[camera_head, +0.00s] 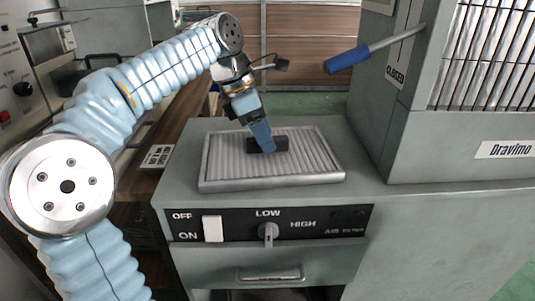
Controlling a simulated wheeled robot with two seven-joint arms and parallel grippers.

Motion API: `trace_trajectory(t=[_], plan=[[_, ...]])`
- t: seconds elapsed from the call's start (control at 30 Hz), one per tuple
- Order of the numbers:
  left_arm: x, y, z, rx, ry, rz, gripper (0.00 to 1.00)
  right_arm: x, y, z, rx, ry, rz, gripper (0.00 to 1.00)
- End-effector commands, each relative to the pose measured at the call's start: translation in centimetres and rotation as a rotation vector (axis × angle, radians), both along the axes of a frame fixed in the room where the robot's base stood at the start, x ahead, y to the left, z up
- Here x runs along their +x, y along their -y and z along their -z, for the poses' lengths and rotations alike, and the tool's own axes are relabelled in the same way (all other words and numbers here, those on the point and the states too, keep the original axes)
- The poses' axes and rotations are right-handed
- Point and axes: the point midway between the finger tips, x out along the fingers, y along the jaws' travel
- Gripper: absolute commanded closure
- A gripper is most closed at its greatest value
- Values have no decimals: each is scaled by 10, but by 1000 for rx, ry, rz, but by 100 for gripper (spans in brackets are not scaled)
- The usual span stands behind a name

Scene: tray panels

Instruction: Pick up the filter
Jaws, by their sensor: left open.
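The filter (310,160) is a flat, pale grey, ribbed panel with a raised frame. It lies on top of the grey-green cabinet and has a dark handle block (281,144) in its middle. My left gripper (264,148) points down at the handle, with its blue fingers at or over the block's left part. The fingers hide part of the handle, and I cannot tell whether they touch it. The left gripper is open. My right gripper is not in view.
The cabinet front has a white switch (212,229), a knob (268,233) and a drawer handle (270,275). A large grey machine (440,130) with a grille stands on the right. A blue-handled lever (348,59) sticks out from it above the filter.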

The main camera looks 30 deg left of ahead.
Motion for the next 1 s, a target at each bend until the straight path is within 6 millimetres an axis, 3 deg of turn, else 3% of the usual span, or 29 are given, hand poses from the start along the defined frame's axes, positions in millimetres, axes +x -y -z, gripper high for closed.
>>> trace_trajectory(t=[0.27,0.63,1.0], plan=[[1,2,5,0,1,0,47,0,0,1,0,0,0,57],[1,2,5,0,0,0,100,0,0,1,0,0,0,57],[1,2,3,0,0,1,100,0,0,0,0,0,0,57]])
